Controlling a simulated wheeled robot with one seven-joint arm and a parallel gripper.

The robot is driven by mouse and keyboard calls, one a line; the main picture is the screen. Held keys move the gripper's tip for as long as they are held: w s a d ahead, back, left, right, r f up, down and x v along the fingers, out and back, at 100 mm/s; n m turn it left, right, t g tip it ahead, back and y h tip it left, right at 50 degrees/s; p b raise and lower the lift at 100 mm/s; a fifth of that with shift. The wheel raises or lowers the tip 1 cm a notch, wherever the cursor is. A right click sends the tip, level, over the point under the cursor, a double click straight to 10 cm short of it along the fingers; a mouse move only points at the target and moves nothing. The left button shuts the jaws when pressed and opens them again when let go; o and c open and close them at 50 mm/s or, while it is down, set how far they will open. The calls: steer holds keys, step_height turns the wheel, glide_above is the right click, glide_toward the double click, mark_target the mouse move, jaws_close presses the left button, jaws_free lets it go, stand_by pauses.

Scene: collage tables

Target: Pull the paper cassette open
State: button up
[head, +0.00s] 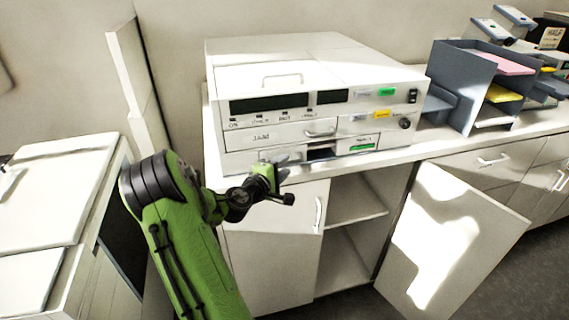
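A white box-shaped machine (310,75) stands on the counter. Its front has an upper drawer (280,137) with a curved handle (320,134), and a lower drawer front (242,161) with a dark gap (321,153) to its right. I cannot read the labels well enough to tell which one is the paper cassette. My gripper (278,183) is in front of the lower left part of the machine, close to the lower drawer and overlapping part of it. Whether it touches the drawer is unclear. Its fingers are too small and dark to judge, and no held thing is visible.
A cabinet door (452,240) hangs open below the counter, beside bare shelves (350,200). A grey tray rack (465,85) with coloured papers stands right of the machine. A white cabinet (60,190) is at the left, near my arm.

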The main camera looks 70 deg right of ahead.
steer(key=shift+s+d+f, duration=0.15)
steer(key=shift+d, duration=0.55)
steer(key=shift+c, duration=0.5)
jaws_close()
